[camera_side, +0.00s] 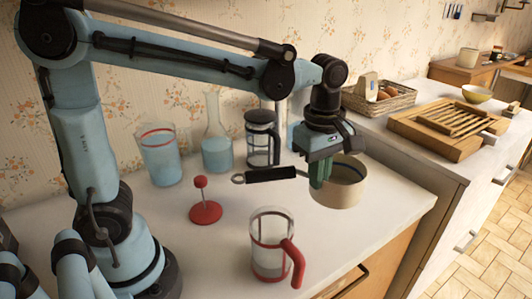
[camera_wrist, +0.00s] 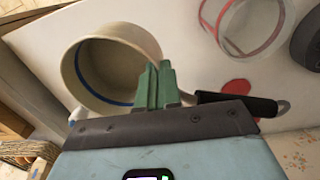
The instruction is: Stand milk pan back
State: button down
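The milk pan (camera_side: 338,192) is cream coloured with a black handle (camera_side: 270,174) pointing left in the side view. In the wrist view the pan (camera_wrist: 105,70) shows its open mouth and a blue line inside, with the black handle (camera_wrist: 237,102) running right. My gripper (camera_side: 320,173) has green fingers, close together at the pan's handle side. In the wrist view the fingers (camera_wrist: 157,85) appear shut on the pan where the handle meets the wall. The exact contact is hidden. I cannot tell whether the pan's base touches the counter.
A red-handled glass jug (camera_side: 270,245) and a red plunger (camera_side: 205,211) stand in front and left. A beaker (camera_side: 160,160), a flask (camera_side: 216,150) and a French press (camera_side: 262,140) stand behind. A basket (camera_side: 380,103) and wooden board (camera_side: 445,130) sit on the right-hand counter.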

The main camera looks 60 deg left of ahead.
jog(key=shift+w+a+f, duration=0.25)
jog(key=shift+w+a, duration=0.05)
jog(key=shift+a, duration=0.25)
jog(key=shift+w+a+f, duration=0.2)
jog(key=shift+w+a, duration=0.1)
jog(key=shift+a, duration=0.25)
notch_tip(320, 180, down, 4)
jog(key=shift+w+a+f, duration=0.1)
jog(key=shift+f, duration=2.9)
jog(key=shift+f, duration=0.1)
jog(key=c, duration=1.3)
grip_release()
jog(key=shift+c, duration=0.2)
